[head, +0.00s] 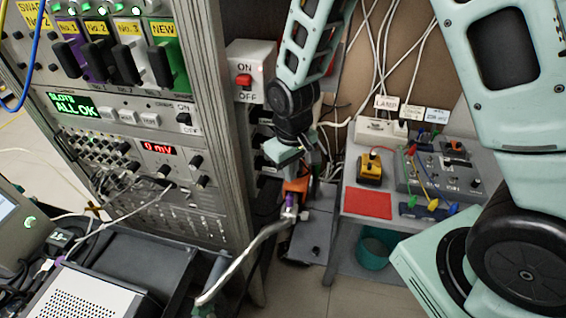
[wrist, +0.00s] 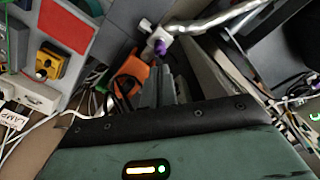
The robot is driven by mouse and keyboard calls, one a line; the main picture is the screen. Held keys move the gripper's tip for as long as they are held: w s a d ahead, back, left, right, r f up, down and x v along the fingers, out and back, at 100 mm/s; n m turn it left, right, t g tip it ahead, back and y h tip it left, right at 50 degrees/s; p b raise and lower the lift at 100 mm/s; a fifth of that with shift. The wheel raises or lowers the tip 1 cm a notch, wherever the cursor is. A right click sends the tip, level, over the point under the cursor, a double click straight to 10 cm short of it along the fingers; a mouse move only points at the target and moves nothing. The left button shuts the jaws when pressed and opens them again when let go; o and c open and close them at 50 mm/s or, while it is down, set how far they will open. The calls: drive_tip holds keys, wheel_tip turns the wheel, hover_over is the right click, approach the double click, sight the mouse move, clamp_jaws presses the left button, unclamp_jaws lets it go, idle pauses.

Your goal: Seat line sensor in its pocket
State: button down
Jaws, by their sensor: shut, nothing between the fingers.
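My gripper (head: 312,172) hangs in the gap between the instrument rack and the small grey table, fingers pointing down. In the wrist view its grey fingers (wrist: 167,84) are together with nothing visible between them. Just beyond and beside them is an orange piece (wrist: 130,80), also in the head view (head: 297,186). A small purple-and-white fitting (wrist: 160,45) sits at the end of a silver pipe; it also shows in the head view (head: 290,201). I cannot tell which of these is the line sensor or its pocket. The fingers look apart from the fitting.
The silver pipe (head: 243,257) bends across the gap near the rack (head: 205,130). The grey table (head: 350,215) carries a red pad (head: 368,203), a yellow box (head: 369,170) and wired instruments. A teal bin (head: 373,254) is underneath. Loose white cables hang behind my gripper.

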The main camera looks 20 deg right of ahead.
sight(290, 195)
drive_tip(key=shift+f+b, duration=2.35)
drive_tip(key=shift+f, duration=0.65)
drive_tip(key=shift+f, duration=0.3)
drive_tip(key=shift+r, duration=0.1)
wheel_tip(290, 195, up, 3)
drive_tip(key=shift+p, duration=1.15)
wheel_tip(290, 195, up, 17)
drive_tip(key=b, duration=0.3)
drive_tip(key=shift+b, duration=0.4)
